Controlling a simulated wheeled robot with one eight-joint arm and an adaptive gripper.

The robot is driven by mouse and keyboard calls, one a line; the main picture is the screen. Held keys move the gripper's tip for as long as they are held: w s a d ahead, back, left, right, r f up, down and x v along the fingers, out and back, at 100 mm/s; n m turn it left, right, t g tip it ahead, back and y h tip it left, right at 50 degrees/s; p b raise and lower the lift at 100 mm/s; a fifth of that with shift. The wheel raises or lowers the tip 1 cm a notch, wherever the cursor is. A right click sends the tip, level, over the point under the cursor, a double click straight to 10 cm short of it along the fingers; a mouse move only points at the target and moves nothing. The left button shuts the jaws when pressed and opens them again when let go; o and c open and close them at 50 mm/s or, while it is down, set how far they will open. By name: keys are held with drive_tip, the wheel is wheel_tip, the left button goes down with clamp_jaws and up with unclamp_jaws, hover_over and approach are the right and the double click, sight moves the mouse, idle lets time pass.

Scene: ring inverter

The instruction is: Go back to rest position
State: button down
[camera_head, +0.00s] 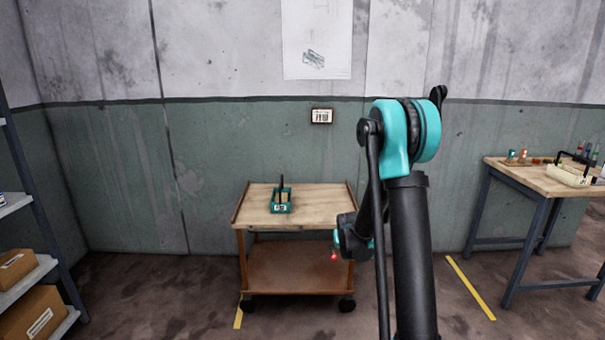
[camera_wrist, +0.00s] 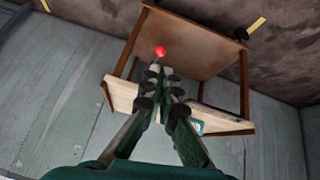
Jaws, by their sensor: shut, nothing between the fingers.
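My gripper (camera_wrist: 160,72) is shut and empty in the wrist view, its fingertips together in front of the wooden cart. A small red ball-like mark (camera_wrist: 160,51) shows just beyond the fingertips; it also shows in the head view (camera_head: 334,256), beside my folded arm. In the head view my arm stands at the centre right, with its end low near the cart's right side. The fingers are too small to make out there.
A workbench (camera_head: 530,180) with small items stands at the right. A shelf (camera_head: 22,285) with cardboard boxes stands at the left. The floor between shelf and cart is clear.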

drive_tip(key=s+d+r+g, duration=0.1)
drive_tip(key=s+r, duration=0.2)
drive_tip(key=s, duration=1.5)
drive_tip(key=s+d+r+m+g, duration=0.1)
drive_tip(key=s+r+g, duration=0.1)
drive_tip(key=s, duration=1.6)
drive_tip(key=shift+s+d+r+y, duration=0.15)
drive_tip(key=shift+d+r+y, duration=0.2)
drive_tip(key=shift+r, duration=0.1)
